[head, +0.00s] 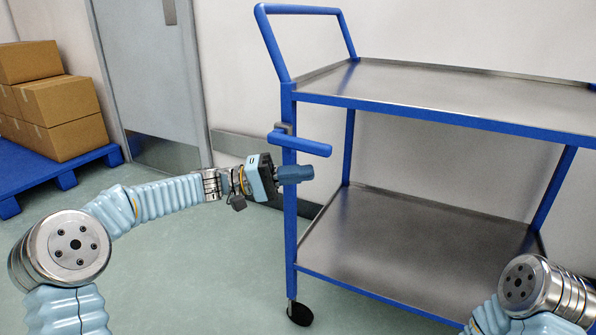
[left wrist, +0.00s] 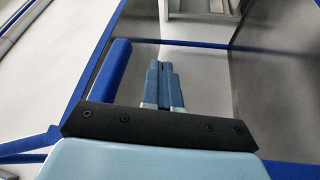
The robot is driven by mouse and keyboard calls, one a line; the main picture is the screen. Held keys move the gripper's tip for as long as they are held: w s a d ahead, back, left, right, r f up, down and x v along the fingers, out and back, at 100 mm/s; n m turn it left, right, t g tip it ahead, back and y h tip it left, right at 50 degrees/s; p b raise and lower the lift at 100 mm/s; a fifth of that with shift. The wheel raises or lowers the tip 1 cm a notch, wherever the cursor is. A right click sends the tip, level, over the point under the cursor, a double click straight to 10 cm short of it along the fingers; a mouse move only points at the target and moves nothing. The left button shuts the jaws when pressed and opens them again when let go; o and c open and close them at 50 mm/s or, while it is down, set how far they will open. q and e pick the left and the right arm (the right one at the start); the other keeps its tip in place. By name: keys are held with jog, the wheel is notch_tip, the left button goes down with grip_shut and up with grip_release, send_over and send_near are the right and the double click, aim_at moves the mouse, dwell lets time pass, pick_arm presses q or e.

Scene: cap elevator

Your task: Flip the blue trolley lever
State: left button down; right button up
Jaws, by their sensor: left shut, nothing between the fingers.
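The blue trolley (head: 289,235) stands at the centre and right, with a tall push handle at its left end. Its blue lever (head: 300,143) sticks out to the right from the left post, roughly level. My left gripper (head: 309,173) is shut and empty. In the head view its fingertips are just below the lever, in front of the post. In the left wrist view the closed fingers (left wrist: 158,66) point at the trolley, and the lever (left wrist: 108,70) lies to their left with a small gap in the picture. Whether they touch cannot be told. My right gripper is out of view.
The trolley has a steel top shelf (head: 440,88) and a lower shelf (head: 400,235), both bare. A caster (head: 299,314) sits under the left post. Cardboard boxes (head: 62,112) rest on a blue pallet (head: 40,178) at the left. A grey door (head: 150,70) stands behind.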

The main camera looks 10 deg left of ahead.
pick_arm(q)
jog(key=a+f+p, duration=0.2)
jog(key=a+f, duration=0.2)
jog(key=a, duration=0.5)
jog(key=shift+s+a, duration=0.25)
jog(key=shift+s, duration=0.15)
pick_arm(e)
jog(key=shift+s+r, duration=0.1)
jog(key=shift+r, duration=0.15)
pick_arm(q)
jog(key=shift+f, duration=0.1)
